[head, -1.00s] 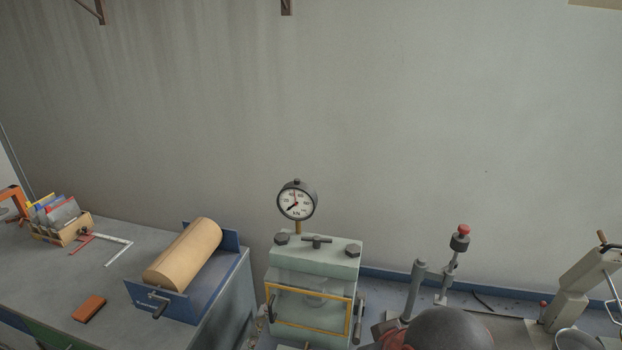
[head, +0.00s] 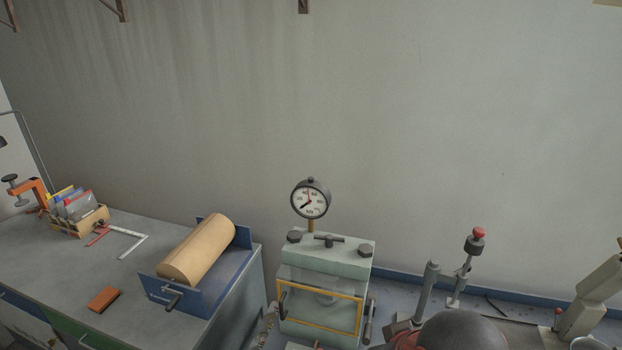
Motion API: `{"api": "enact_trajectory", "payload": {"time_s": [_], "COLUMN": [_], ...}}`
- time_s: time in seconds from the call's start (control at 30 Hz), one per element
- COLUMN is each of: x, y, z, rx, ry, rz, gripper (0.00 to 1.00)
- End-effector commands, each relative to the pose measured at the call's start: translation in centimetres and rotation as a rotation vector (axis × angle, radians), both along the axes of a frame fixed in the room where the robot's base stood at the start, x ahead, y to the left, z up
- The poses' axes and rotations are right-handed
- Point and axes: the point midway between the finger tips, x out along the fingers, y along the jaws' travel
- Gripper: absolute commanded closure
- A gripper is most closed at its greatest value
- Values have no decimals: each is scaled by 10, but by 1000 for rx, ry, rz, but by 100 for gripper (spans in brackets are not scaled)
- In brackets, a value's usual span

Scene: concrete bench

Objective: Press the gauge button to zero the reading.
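A round dial gauge (head: 311,202) with a white face, dark rim and red and black needles stands on a short brass stem. The stem rises from the top of a pale green press-like machine (head: 318,258). A small dark knob (head: 311,180) sits on top of the gauge rim; I cannot tell if it is the button. To the right, a red cap (head: 479,233) tops a dark cylinder on a slanted metal post. My gripper is not in view.
A paper roll (head: 197,249) lies in a blue holder on the left bench, with an orange block (head: 103,299) nearby. A dark dome (head: 462,331) fills the bottom edge right of the machine. The wall behind the gauge is bare.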

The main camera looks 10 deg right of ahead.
Motion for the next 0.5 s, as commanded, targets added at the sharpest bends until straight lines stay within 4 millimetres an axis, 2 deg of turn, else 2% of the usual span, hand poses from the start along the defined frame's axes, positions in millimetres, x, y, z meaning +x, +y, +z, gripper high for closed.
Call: {"api": "enact_trajectory", "payload": {"time_s": [0.37, 0.5], "x": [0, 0], "y": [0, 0], "z": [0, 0], "rx": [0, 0], "ry": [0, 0], "rz": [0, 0], "gripper": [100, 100]}}
